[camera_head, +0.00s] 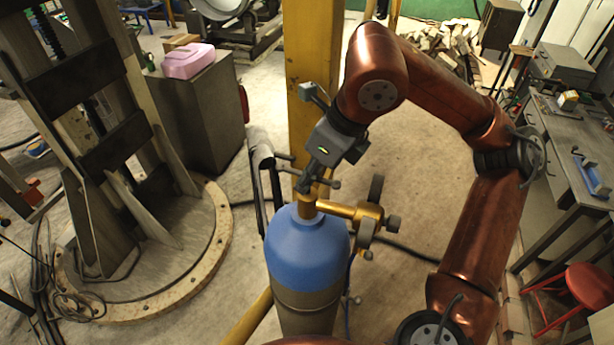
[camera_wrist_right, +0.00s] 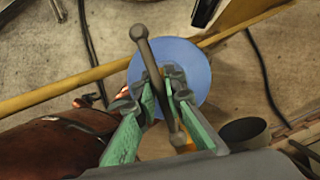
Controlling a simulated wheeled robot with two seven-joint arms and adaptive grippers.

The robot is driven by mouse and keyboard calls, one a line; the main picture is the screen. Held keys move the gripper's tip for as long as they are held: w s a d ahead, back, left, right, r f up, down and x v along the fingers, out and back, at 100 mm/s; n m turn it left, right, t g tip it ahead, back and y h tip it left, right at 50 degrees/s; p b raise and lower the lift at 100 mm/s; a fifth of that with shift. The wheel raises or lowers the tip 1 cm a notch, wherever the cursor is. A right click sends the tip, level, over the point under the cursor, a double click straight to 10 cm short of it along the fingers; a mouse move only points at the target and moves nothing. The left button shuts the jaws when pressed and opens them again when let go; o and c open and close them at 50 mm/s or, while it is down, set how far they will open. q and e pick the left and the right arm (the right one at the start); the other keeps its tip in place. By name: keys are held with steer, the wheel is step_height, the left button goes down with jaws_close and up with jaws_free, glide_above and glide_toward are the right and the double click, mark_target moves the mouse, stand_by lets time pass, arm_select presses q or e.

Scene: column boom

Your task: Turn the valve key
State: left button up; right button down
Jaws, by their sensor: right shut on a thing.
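A gas cylinder with a blue shoulder (camera_head: 300,245) stands upright, with a brass valve (camera_head: 306,207) on top and a brass side fitting (camera_head: 345,211) pointing right. The valve key is a dark bar with rounded ends (camera_head: 333,184) just above the valve. My right gripper (camera_head: 308,182) comes down from above and is shut on the valve key. In the right wrist view the green-sided fingers (camera_wrist_right: 172,95) close on both sides of the key's bar (camera_wrist_right: 147,55), above the blue cylinder top (camera_wrist_right: 188,58). The fingers partly hide where the key meets the valve. My left gripper is not in view.
A yellow column (camera_head: 310,100) stands right behind the cylinder. A grey cabinet with a pink case (camera_head: 188,61) and a round-based press frame (camera_head: 140,290) stand left. A workbench (camera_head: 570,140) and red stool (camera_head: 585,290) are right. Floor is open behind my right arm.

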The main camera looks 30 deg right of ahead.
steer(key=c, duration=2)
jaws_free()
steer(key=v, duration=1.2)
